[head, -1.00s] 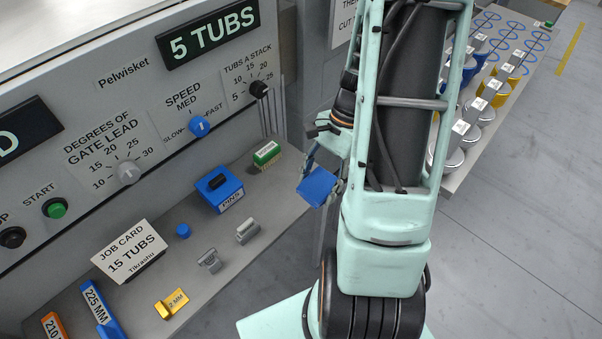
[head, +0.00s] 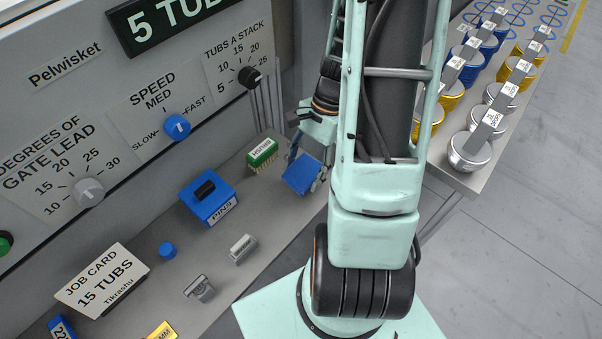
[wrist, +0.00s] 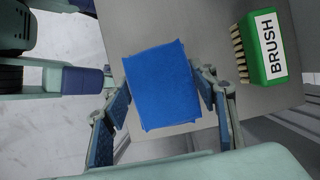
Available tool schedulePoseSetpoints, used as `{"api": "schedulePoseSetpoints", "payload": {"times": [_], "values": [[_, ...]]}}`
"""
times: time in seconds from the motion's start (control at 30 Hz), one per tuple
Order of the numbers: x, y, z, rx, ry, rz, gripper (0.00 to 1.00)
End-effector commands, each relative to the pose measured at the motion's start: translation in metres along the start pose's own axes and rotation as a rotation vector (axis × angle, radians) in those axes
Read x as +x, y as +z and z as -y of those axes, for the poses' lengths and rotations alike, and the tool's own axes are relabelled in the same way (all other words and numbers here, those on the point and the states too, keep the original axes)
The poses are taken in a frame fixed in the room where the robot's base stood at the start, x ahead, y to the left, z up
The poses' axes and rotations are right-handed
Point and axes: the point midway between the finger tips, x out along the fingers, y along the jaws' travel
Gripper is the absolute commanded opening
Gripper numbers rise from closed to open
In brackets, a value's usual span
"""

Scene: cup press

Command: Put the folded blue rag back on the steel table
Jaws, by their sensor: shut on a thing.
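The folded blue rag (head: 301,175) is a flat blue square pad. It is held in my gripper (wrist: 163,88), with one finger at each side of it in the wrist view. In the head view the rag hangs tilted by the right end of the steel table (head: 265,205), near its front edge. In the wrist view the grey tabletop (wrist: 213,35) shows behind the rag, with the table edge close by its lower end. I cannot tell whether the rag touches the table. My arm hides part of the gripper in the head view.
A green brush (head: 262,151) lies just left of the rag, and a blue pins box (head: 208,203) further left. The control panel (head: 120,110) rises behind. Tubs (head: 467,150) stand on the right-hand table.

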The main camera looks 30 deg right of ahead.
Motion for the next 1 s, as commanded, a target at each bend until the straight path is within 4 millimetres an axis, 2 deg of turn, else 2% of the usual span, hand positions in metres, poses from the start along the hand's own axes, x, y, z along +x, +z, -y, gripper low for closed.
{"api": "schedulePoseSetpoints", "payload": {"times": [0.03,0.2,0.67,0.7,0.83,1.0], "values": [[0.011,-0.003,-0.001,0.002,0.000,0.001,0.15],[0.030,-0.007,-0.004,0.004,-0.001,0.000,0.15],[0.035,-0.008,-0.005,0.005,-0.001,0.000,0.15],[0.034,-0.007,-0.005,0.004,-0.002,0.000,0.57],[0.034,-0.007,-0.005,0.004,-0.002,0.000,0.71],[0.034,-0.007,-0.005,0.004,-0.002,0.000,0.71]]}}
